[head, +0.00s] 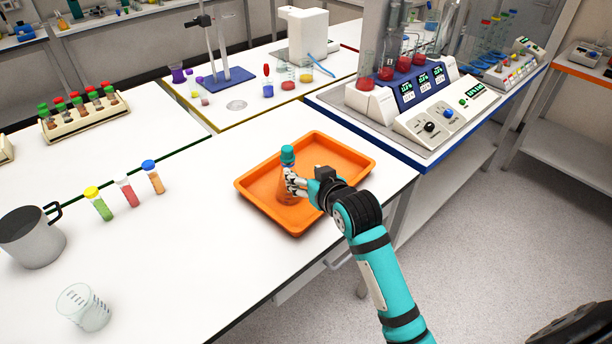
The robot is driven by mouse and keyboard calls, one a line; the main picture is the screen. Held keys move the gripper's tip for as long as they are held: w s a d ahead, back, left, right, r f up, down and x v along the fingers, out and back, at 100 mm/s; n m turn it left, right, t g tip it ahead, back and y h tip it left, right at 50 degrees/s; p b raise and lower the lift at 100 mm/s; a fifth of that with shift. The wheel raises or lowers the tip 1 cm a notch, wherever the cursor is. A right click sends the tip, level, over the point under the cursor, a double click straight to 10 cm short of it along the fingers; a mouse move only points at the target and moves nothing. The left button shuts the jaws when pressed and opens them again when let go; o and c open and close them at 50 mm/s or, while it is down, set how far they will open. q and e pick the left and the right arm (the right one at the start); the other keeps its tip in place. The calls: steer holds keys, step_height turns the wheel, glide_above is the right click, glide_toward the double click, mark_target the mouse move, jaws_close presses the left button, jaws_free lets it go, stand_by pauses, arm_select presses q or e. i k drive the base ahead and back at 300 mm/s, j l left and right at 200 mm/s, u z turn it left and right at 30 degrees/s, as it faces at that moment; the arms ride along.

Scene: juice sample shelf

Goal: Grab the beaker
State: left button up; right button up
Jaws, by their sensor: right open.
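A clear glass beaker (84,308) with dark markings stands on the white table at the lower left. My right gripper (290,181) is over the orange tray (345,152), well to the right of the beaker. It is open, with its fingers at a small clear vessel with a teal cap (288,154) that stands in the tray. The fingers cover part of this vessel, and I cannot tell whether they touch it. My left gripper is not in view.
A grey metal mug (32,240) stands close behind the beaker. Several small capped tubes, among them a yellow-capped one (98,204), stand further back. A tube rack (85,118) is at the back left. The table between beaker and tray is clear.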

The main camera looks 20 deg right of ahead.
mark_target(78, 303)
steer(key=u, duration=1.1)
